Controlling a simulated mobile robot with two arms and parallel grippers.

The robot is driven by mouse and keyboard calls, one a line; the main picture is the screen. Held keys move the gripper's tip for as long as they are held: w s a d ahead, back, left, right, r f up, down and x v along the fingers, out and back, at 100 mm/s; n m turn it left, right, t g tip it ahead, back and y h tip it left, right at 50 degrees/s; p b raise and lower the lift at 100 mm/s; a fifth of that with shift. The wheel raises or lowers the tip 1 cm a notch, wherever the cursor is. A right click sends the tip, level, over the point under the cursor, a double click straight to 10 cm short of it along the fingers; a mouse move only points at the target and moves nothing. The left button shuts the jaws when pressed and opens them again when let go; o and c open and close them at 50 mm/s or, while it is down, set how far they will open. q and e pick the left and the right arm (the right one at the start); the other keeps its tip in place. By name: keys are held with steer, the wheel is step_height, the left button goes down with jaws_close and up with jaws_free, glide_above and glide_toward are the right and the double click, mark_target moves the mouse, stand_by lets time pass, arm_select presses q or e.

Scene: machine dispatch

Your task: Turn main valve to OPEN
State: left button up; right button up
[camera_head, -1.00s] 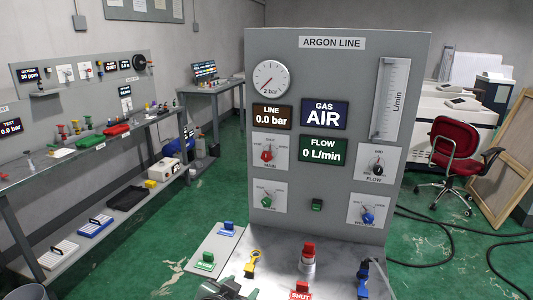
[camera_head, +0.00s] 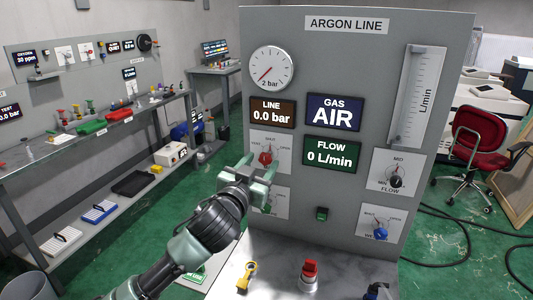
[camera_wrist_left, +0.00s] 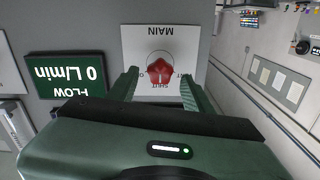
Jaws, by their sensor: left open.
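The main valve is a red knob (camera_head: 265,158) on a white MAIN plate on the grey argon panel. In the left wrist view the knob (camera_wrist_left: 160,72) appears upside down between the fingers, with SHUT on its far label side from MAIN. Its exact pointer direction is hard to read. My left gripper (camera_head: 263,163) is open in front of the plate, its fingers on either side of the knob in the picture. I cannot tell whether they touch it. In the wrist view the gripper (camera_wrist_left: 158,88) holds nothing. My right gripper is out of view.
A FLOW knob (camera_head: 396,179) and a blue knob (camera_head: 380,233) sit at the panel's right. A green switch (camera_head: 321,213) is low in the middle. The LINE display (camera_head: 273,113) reads 0.0 bar.

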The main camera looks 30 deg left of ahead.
mark_target(264, 159)
arm_select(q)
steer(key=x, duration=0.3)
steer(key=shift+p, duration=0.3)
steer(key=shift+w+a+f, duration=0.1)
steer(key=shift+w+f, duration=0.05)
steer(key=shift+w, duration=0.4)
steer(key=c, duration=1.1)
jaws_close()
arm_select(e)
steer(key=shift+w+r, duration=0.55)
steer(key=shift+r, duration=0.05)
